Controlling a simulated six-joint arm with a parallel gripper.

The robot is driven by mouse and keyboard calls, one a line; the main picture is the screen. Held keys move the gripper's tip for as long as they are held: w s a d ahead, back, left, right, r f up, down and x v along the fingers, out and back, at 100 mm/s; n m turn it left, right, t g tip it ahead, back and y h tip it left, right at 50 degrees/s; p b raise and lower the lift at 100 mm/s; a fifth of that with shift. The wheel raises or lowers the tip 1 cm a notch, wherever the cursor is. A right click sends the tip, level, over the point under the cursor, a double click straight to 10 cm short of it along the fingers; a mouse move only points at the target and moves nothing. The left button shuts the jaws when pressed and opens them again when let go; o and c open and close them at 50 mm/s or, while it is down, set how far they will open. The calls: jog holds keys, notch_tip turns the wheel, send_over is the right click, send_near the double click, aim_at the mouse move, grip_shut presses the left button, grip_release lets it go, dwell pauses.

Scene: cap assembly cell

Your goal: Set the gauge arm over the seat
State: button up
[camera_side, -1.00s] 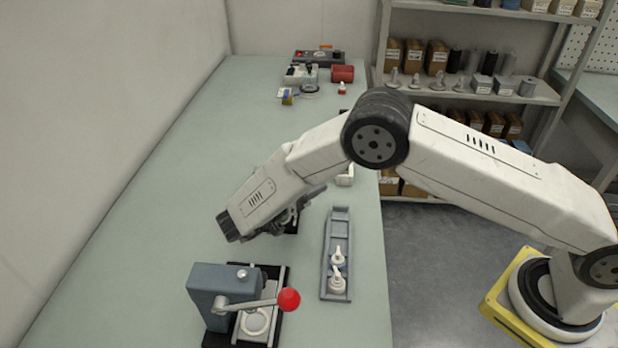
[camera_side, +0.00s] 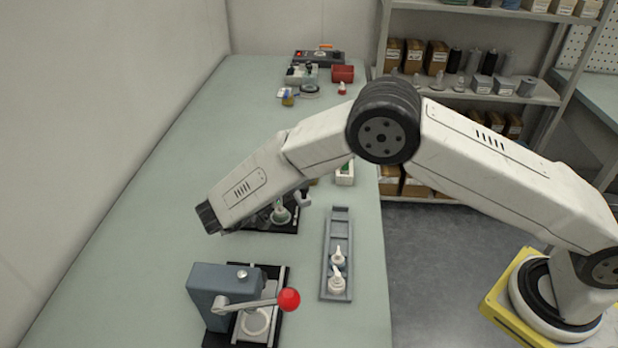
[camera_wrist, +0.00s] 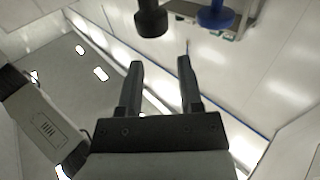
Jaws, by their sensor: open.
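My gripper (camera_wrist: 161,75) is open in the wrist view, with nothing between its two dark fingers. In the side view it is mostly hidden under my wrist. A station with a black base (camera_side: 290,227) sits just right of my wrist and partly behind it, with a pale conical part (camera_side: 280,214) on it. A small grey piece (camera_side: 304,198) stands at its right side; I cannot tell whether it is the gauge arm. The seat there is not clearly visible. No contact between my gripper and the station shows.
A grey press (camera_side: 213,288) with a red-knobbed lever (camera_side: 289,299) stands in front. A grey tray (camera_side: 325,274) to the right holds white nozzle-like parts. A red bin (camera_side: 343,73) is at the back. The left side of the bench is clear.

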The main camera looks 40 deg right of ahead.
jog(key=shift+r, duration=1.35)
